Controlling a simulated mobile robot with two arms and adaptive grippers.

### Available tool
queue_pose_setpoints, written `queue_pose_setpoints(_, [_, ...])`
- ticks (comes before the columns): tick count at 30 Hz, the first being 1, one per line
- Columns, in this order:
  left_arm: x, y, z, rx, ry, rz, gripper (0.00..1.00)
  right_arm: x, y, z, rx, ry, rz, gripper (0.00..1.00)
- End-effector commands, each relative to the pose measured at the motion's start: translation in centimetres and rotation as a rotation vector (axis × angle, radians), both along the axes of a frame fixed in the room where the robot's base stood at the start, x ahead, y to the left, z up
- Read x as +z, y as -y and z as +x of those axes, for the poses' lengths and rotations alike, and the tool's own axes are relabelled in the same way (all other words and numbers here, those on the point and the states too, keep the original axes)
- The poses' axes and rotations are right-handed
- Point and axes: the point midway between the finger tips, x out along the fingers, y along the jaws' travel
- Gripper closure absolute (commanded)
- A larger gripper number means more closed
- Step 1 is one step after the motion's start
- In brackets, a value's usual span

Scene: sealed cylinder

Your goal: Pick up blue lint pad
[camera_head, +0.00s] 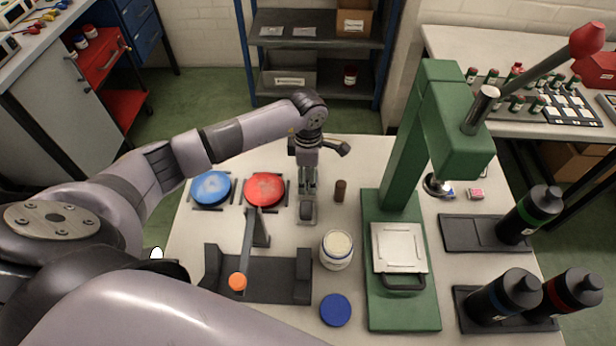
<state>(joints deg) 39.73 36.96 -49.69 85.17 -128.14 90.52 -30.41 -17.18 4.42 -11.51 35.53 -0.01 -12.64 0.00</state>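My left gripper (308,190) points down to the right of the red pad, apart from both pads. Its two thin fingers look close together; I cannot tell whether they are open or shut. A small dark grey block (306,212) sits just below the fingertips in the picture. My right gripper is not in view.
A green lever press (402,310) stands right of centre. An open white jar (337,250), a blue lid (335,310), a brown cylinder (340,191) and a dark stand (270,285) with an orange-tipped tool are nearby. Black bottles (505,295) stand in trays at the right.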

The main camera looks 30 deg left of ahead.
Motion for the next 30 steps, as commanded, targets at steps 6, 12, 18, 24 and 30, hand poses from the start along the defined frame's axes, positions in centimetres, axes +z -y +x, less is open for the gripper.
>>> queue_pose_setpoints(6, [0.0, 0.0, 0.0, 0.0, 0.0, 0.0, 0.54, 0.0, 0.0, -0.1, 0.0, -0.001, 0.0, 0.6])
queue_pose_setpoints(12, [0.0, 0.0, 0.0, 0.0, 0.0, 0.0, 0.67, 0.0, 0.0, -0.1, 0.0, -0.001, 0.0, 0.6])
queue_pose_setpoints(18, [0.1, 0.0, 0.0, 0.0, 0.001, 0.0, 0.74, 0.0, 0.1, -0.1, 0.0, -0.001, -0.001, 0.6])
queue_pose_setpoints(24, [0.3, 0.0, 0.1, 0.0, 0.001, 0.0, 0.74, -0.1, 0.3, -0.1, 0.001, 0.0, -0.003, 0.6])
queue_pose_setpoints(30, [2.1, -0.1, 0.1, -0.001, 0.004, 0.0, 0.74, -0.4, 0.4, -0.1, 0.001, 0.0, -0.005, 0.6])
